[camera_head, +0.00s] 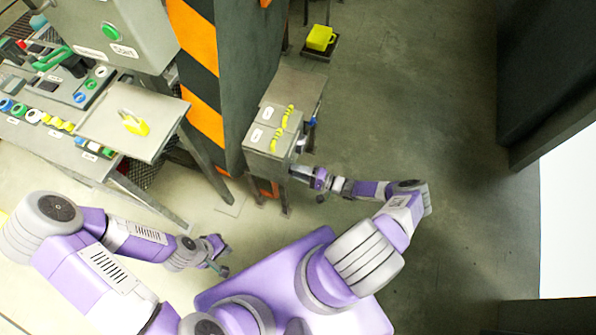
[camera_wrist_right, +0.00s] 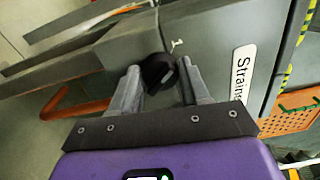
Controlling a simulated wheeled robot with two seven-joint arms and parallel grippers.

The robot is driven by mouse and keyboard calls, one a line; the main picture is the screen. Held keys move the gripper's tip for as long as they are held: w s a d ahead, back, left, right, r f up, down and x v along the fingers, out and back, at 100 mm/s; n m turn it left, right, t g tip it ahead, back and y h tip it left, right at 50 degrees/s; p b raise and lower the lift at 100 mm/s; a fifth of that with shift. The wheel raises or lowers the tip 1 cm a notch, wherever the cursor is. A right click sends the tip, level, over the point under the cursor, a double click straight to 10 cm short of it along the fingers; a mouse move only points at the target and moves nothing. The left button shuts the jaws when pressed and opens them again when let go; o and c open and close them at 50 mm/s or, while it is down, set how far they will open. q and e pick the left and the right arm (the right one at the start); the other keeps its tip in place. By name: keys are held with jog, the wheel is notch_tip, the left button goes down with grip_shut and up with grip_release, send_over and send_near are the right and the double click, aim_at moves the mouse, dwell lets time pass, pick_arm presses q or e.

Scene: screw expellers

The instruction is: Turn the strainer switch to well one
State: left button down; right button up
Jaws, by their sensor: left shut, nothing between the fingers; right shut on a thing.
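The strainer switch is a black rotary knob (camera_wrist_right: 158,72) on a grey panel in the right wrist view. A white label reading "Strain…" (camera_wrist_right: 243,72) is beside it, cut off at the edge. A small white mark (camera_wrist_right: 177,45), apparently a 1, is just beyond the knob. My right gripper (camera_wrist_right: 157,80) is shut on the knob, with one finger on each side. In the head view my right gripper (camera_head: 299,172) is at the side of a grey box (camera_head: 262,140), and the knob is hidden there. My left gripper (camera_head: 222,268) is shut and empty, low and apart from everything.
Yellow pieces (camera_head: 284,125) lie on the grey box. A black-and-orange striped pillar (camera_head: 196,70) stands behind it. A control desk (camera_head: 50,130) and a tray with a yellow item (camera_head: 105,125) are at left. The floor (camera_head: 400,110) at right is clear.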

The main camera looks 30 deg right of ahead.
jog(key=shift+n, duration=0.7)
jog(key=o, duration=1)
jog(key=shift+d, duration=0.1)
jog(key=v, duration=0.7)
jog(key=shift+s+d+p, duration=0.15)
jog(key=shift+s+p, duration=0.05)
jog(key=shift+p, duration=0.2)
